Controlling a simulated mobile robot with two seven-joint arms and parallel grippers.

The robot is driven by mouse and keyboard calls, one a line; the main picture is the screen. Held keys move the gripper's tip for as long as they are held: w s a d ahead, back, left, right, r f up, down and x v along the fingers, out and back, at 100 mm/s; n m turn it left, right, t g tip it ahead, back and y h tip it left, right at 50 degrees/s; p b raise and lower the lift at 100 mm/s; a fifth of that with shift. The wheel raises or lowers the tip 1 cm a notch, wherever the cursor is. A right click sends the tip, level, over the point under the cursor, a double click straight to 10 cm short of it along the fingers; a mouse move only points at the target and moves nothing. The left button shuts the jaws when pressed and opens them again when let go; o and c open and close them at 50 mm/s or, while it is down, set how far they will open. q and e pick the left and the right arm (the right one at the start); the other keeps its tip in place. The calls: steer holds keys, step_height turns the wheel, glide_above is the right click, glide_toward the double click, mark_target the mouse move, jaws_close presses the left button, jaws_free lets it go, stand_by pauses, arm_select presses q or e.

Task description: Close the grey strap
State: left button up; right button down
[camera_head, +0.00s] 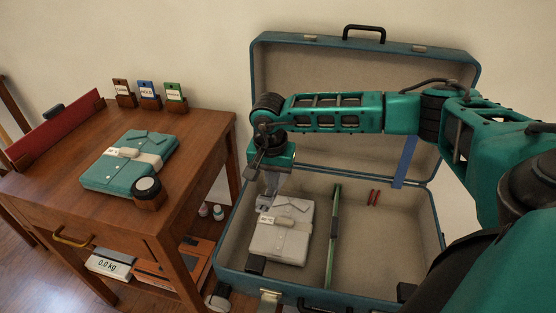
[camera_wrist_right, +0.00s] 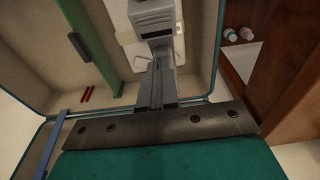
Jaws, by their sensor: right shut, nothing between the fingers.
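The open suitcase (camera_head: 385,255) stands on the floor with its lid raised, and it also shows in the right wrist view (camera_wrist_right: 207,55). I cannot clearly make out a grey strap; the left part of the lid is partly hidden by my arm. A blue strap (camera_head: 405,160) hangs at the lid's right side. My right gripper (camera_head: 267,203) is shut and empty, pointing down over the case's left side, above the folded grey shirt (camera_head: 280,241). In the right wrist view the gripper (camera_wrist_right: 157,42) covers part of the shirt. My left gripper is out of view.
A green bar (camera_head: 333,240) crosses the case beside the shirt. Red sticks (camera_head: 374,198) lie to its right. Dark blocks sit at the front wall, left (camera_head: 255,264) and right (camera_head: 405,291). A wooden table (camera_head: 205,135) with a teal shirt (camera_head: 115,170) stands left.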

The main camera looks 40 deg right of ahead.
arm_select(q)
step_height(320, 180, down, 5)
steer(key=b, duration=0.4)
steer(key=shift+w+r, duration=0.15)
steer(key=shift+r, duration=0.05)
arm_select(e)
steer(key=s+a+f, duration=0.2)
steer(key=a+f, duration=0.1)
steer(key=f, duration=0.6)
steer(key=shift+s+a+f, duration=0.25)
steer(key=shift+s+f, duration=0.05)
steer(key=shift+s, duration=0.1)
steer(key=shift+s+f, duration=0.1)
steer(key=shift+f, duration=0.05)
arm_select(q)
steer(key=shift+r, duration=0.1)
arm_select(e)
steer(key=shift+a, duration=0.1)
